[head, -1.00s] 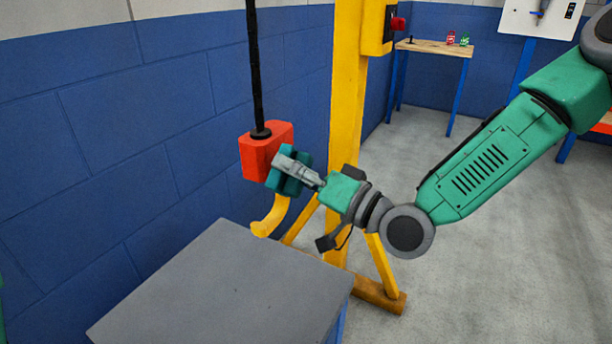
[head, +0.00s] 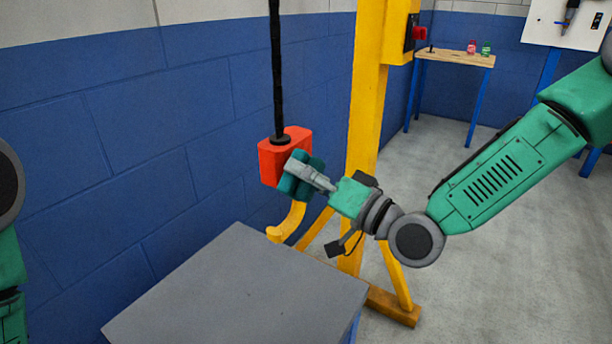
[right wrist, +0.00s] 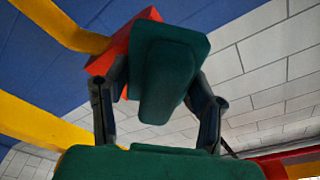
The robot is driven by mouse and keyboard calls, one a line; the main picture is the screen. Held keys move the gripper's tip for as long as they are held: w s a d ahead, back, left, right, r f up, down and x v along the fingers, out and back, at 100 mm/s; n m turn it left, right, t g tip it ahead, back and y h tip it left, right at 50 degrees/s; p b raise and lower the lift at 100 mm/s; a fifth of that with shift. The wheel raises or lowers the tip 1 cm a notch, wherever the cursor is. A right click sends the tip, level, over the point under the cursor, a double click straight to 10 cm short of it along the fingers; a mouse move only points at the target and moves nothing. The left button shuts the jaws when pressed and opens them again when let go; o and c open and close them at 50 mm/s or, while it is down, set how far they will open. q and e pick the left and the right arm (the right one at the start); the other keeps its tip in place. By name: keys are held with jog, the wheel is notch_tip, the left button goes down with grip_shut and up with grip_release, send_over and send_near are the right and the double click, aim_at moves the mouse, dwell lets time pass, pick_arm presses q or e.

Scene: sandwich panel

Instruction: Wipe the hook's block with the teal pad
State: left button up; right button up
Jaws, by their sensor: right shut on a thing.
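The hook's red block (head: 270,160) hangs from a black cable, with the yellow hook (head: 291,222) below it. My right gripper (head: 300,173) is shut on the teal pad (head: 314,166) at the block's right side. The pad looks to be against the block or very near it; contact itself is hidden. In the right wrist view the pad (right wrist: 170,75) sits between the two fingers, with part of the red block (right wrist: 108,55) behind it. My left arm shows at the left edge; its gripper is out of view.
A grey-topped table (head: 235,290) stands below the hook. A yellow post (head: 368,100) with angled braces stands just behind my right gripper. A blue wall (head: 120,130) runs along the left. A wooden bench (head: 455,58) with small items is at the back.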

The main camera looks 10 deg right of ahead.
jog(key=shift+x, duration=0.8)
jog(key=shift+f, duration=0.1)
jog(key=shift+w+d, duration=1.1)
jog(key=shift+d, duration=0.2)
jog(key=shift+s+a, duration=1.25)
jog(key=shift+a, duration=0.1)
jog(key=shift+d, duration=0.1)
jog(key=shift+d+r+p+v, duration=0.15)
jog(key=shift+p+v, duration=0.15)
jog(key=shift+v, duration=1.15)
jog(key=shift+d+r+p+v, duration=0.15)
jog(key=shift+p+v, duration=0.15)
jog(key=shift+v, duration=1.2)
